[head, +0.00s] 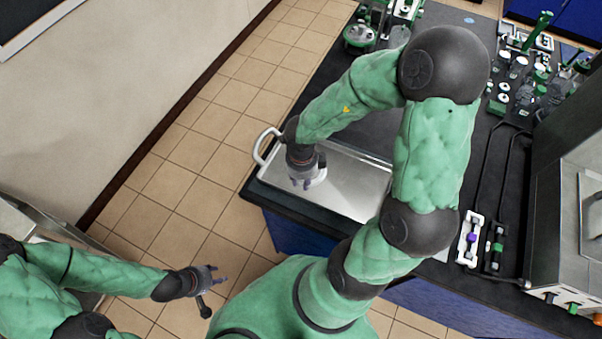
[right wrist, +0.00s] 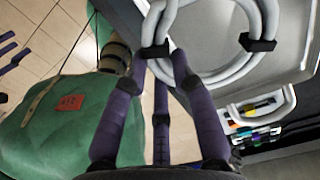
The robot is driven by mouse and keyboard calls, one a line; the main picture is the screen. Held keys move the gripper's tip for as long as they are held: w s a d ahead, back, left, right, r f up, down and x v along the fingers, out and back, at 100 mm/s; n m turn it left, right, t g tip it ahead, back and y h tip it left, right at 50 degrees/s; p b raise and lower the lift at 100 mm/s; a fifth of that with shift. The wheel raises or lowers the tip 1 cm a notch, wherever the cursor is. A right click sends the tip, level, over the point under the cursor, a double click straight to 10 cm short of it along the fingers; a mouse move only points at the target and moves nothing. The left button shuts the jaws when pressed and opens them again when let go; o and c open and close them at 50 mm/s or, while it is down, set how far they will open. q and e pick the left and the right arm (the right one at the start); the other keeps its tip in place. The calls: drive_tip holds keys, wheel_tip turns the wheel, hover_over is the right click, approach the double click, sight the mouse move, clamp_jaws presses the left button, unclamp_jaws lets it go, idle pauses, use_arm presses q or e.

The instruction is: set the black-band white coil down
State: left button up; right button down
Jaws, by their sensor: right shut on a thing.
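The white coil with black bands (right wrist: 222,72) shows at the top of the right wrist view, a bundle of thick white loops. My right gripper (right wrist: 160,62) is shut on the coil near one black band. In the head view my right gripper (head: 306,178) points down over the left part of the metal tray (head: 350,190), and the coil is mostly hidden under it. The tray also shows behind the coil in the right wrist view (right wrist: 206,32). I cannot tell whether the coil touches the tray. My left gripper (head: 208,287) is open and empty over the floor, away from the bench.
The tray has a raised white handle (head: 262,146) at its left end. A white rack with a purple-capped item (head: 470,240) stands right of the tray. Glassware and green-capped parts (head: 505,90) crowd the back right. A steel box (head: 560,220) stands at the right.

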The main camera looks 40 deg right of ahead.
drive_tip(key=w+d+f+b, duration=0.1)
drive_tip(key=w+f, duration=0.1)
drive_tip(key=w+d+f+b, duration=0.1)
drive_tip(key=w+f, duration=0.1)
drive_tip(key=w+d+f+b, duration=0.1)
drive_tip(key=w+f, duration=0.1)
drive_tip(key=shift+w+d+f, duration=0.15)
drive_tip(key=shift+w+f, duration=0.05)
drive_tip(key=shift+w, duration=0.1)
drive_tip(key=f, duration=0.1)
drive_tip(key=f+b, duration=0.2)
drive_tip(key=f, duration=0.1)
drive_tip(key=shift+w+d, duration=0.2)
drive_tip(key=shift+w, duration=0.1)
drive_tip(key=c, duration=1)
unclamp_jaws()
drive_tip(key=shift+f, duration=0.1)
